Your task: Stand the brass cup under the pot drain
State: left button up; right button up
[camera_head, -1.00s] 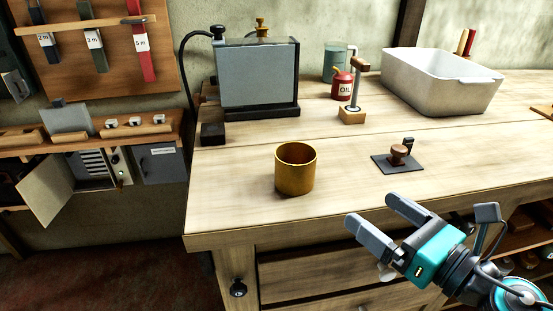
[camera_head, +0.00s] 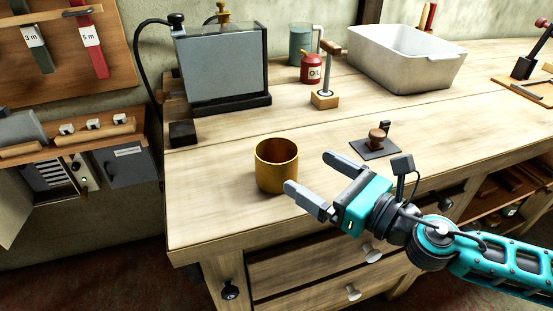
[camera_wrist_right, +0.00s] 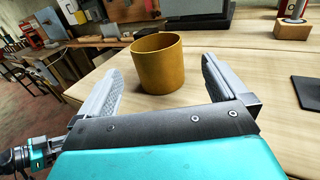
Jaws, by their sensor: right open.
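The brass cup (camera_head: 276,166) stands upright and open-topped near the front of the wooden workbench. My right gripper (camera_head: 308,171) is open and empty, just right of the cup, its fingers pointing toward it. In the right wrist view the cup (camera_wrist_right: 158,64) stands ahead, between the lines of the two spread fingers (camera_wrist_right: 160,85) and beyond their tips or nearly so; contact is not visible. No part plainly shows as the pot drain; a grey tank-like box (camera_head: 222,62) with a brass fitting on top stands behind the cup. My left gripper is not in view.
A small dark plate with a brown knob (camera_head: 375,145) lies right of the cup. A red oil can (camera_head: 312,69), a wooden-based pump-like stand (camera_head: 325,98), a green canister (camera_head: 301,45) and a white basin (camera_head: 405,60) stand behind. The bench between cup and tank is clear.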

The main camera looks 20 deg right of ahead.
aim_at(277, 155)
jog(key=p+x, duration=0.1)
jog(key=x, duration=0.1)
jog(key=shift+w+a+r, duration=0.15)
jog(key=shift+w+a, duration=0.05)
jog(key=shift+w, duration=0.15)
jog(key=shift+a+f+p+x, duration=0.2)
jog(key=shift+p+x, duration=0.25)
jog(key=shift+x, duration=1.15)
jog(key=shift+a+f+p+x, duration=0.15)
jog(key=shift+p+x, duration=0.25)
jog(key=shift+x, duration=1.15)
jog(key=shift+s+d, duration=0.1)
jog(key=shift+s, duration=0.05)
jog(key=c, duration=0.9)
jog(key=shift+c, duration=0.8)
jog(key=shift+r, duration=0.1)
